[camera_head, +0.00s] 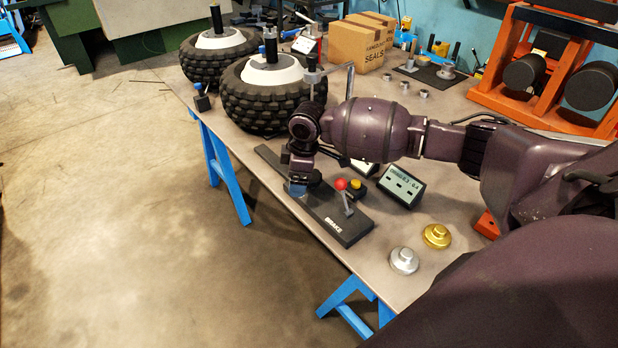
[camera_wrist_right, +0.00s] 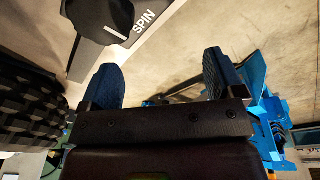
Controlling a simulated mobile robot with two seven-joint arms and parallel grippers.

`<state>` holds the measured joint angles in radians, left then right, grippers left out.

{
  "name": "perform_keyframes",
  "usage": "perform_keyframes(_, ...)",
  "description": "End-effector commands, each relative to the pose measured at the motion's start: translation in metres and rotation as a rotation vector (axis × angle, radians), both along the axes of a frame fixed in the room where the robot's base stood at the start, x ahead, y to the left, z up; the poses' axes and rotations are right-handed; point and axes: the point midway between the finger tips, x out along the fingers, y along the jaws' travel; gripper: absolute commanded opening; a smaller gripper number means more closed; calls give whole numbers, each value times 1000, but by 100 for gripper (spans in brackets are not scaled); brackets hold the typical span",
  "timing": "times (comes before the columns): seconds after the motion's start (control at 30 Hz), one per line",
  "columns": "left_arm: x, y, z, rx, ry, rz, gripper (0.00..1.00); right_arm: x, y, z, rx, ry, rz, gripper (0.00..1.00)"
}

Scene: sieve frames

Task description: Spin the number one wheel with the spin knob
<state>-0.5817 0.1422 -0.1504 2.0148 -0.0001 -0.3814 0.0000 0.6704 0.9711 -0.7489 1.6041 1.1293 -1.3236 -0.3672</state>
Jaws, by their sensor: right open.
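A long black control panel (camera_head: 350,232) lies along the table edge. A red-tipped lever (camera_head: 341,185) stands at its near end beside a "BRAKE" label. The black spin knob (camera_wrist_right: 98,18) shows at the top of the right wrist view, beside the word "SPIN" (camera_wrist_right: 143,20); in the head view my gripper largely hides it. My right gripper (camera_wrist_right: 162,80) is open with nothing between its blue fingertips, and the knob lies beyond them. In the head view this gripper (camera_head: 297,188) is low over the panel. Two treaded wheels, a nearer one (camera_head: 262,115) and a farther one (camera_head: 195,68), stand behind; I cannot read their numbers.
Silver (camera_head: 404,261) and gold (camera_head: 437,236) knobbed weights sit near the front. A cardboard box (camera_head: 358,45) and an orange rack (camera_head: 545,75) stand farther back. Open floor lies left of the table.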

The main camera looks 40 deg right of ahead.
Motion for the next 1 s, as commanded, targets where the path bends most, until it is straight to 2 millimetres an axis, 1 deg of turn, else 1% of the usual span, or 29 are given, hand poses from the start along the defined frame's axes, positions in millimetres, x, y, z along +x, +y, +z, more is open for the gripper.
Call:
perform_keyframes(0.03,-2,0,-8,1,9,-1,0,8,-13,10,-28,21,2,88)
perform_keyframes(0.1,-4,0,-13,1,16,0,0,14,-27,25,-57,55,3,88)
perform_keyframes(0.2,-6,1,-18,2,23,-1,0,20,-42,44,-85,93,3,88)
perform_keyframes(0.33,-7,1,-21,3,26,-1,0,22,-54,59,-102,124,0,88)
perform_keyframes(0.43,-7,1,-21,3,26,-1,0,23,-56,62,-105,133,-1,88)
perform_keyframes(0.57,-7,1,-22,2,25,-2,0,22,-57,51,-105,137,0,88)
perform_keyframes(0.67,-8,0,-23,2,26,-2,0,22,-56,36,-105,137,0,88)
perform_keyframes(0.9,-9,0,-30,2,34,-4,0,22,-56,-7,-105,136,0,88)
perform_keyframes(1.0,-8,0,-33,2,36,-4,0,22,-56,-22,-106,136,-1,88)
